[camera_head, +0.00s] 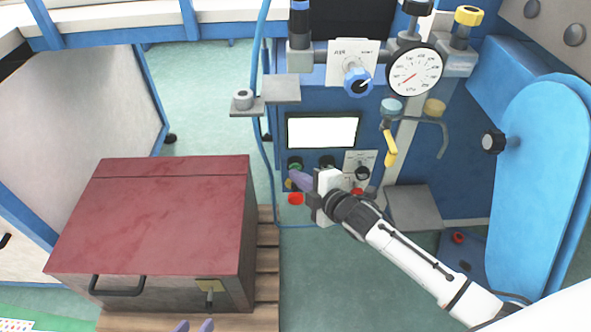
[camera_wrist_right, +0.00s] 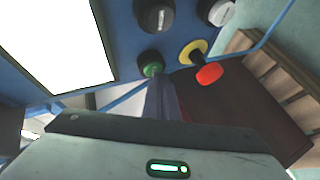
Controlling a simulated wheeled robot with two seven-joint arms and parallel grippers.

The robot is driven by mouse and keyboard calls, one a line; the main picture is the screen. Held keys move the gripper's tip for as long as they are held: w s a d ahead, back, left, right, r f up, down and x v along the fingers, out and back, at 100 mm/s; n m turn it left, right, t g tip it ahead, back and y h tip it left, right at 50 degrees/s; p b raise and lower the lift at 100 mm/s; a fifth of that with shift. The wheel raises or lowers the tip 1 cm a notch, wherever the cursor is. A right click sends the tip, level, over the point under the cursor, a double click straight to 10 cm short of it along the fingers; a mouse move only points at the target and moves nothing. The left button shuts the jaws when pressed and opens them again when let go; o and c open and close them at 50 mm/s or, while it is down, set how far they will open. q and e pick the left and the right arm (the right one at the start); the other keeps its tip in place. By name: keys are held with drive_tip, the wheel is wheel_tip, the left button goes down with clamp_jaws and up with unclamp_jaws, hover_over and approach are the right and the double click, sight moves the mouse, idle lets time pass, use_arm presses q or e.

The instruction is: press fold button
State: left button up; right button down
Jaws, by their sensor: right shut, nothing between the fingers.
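The machine's control panel carries a green button (camera_head: 295,163), which also shows in the wrist view (camera_wrist_right: 152,68). A red button on a yellow base (camera_wrist_right: 208,75) sits beside it; red also shows in the head view (camera_head: 295,199). No label legibly marks the fold button. My right gripper (camera_head: 298,180) is shut and empty, its purple fingers just in front of the panel by the green button. In the wrist view its fingertips (camera_wrist_right: 158,82) overlap the green button's lower edge; I cannot tell whether they touch.
A lit white screen (camera_head: 322,131) sits above the buttons. A black knob (camera_wrist_right: 155,14) and a grey knob (camera_wrist_right: 217,11) are close by. A round gauge (camera_head: 415,77) and yellow lever (camera_head: 390,150) are at the right. A red-topped box (camera_head: 160,215) stands on a wooden pallet at left.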

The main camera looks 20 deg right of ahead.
drive_tip(key=shift+s+a+p, duration=0.2)
drive_tip(key=shift+s+p, duration=0.45)
drive_tip(key=shift+s, duration=0.25)
drive_tip(key=shift+s+a+p, duration=0.25)
drive_tip(key=shift+s+p, duration=0.15)
drive_tip(key=shift+s, duration=0.4)
drive_tip(key=shift+s+a+p, duration=0.25)
drive_tip(key=shift+s+p, duration=0.15)
drive_tip(key=shift+s, duration=0.4)
drive_tip(key=shift+s+a+p, duration=0.25)
drive_tip(key=shift+s+p, duration=0.15)
drive_tip(key=shift+s, duration=0.4)
